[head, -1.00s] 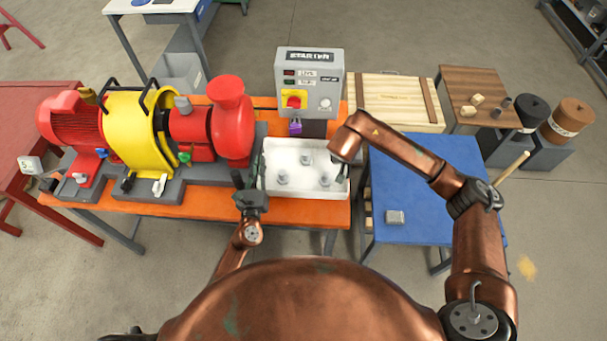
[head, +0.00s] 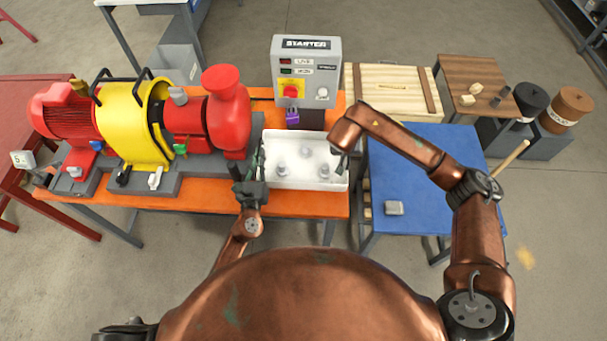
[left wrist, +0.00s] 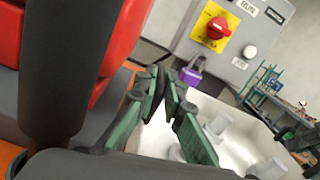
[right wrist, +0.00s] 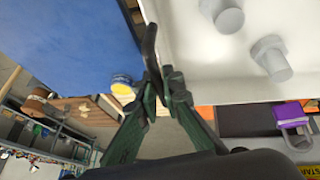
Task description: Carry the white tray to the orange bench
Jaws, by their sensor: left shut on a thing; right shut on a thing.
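The white tray (head: 300,184) is over the right end of the orange bench (head: 190,198), in front of the starter box. Several grey bolt-like parts stand upright in it. My left gripper (head: 257,163) is shut on the tray's left wall; it also shows in the left wrist view (left wrist: 163,88). My right gripper (head: 341,152) is shut on the tray's right wall, partly hidden by its own arm; the right wrist view shows its fingers (right wrist: 157,72) at the wall. I cannot tell whether the tray's underside touches the bench.
A red and yellow pump set (head: 140,120) fills the bench left of the tray. The starter box (head: 305,75), with a purple padlock (head: 292,117), stands behind it. A blue table (head: 425,215) with a small grey block (head: 394,208) is close on the right.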

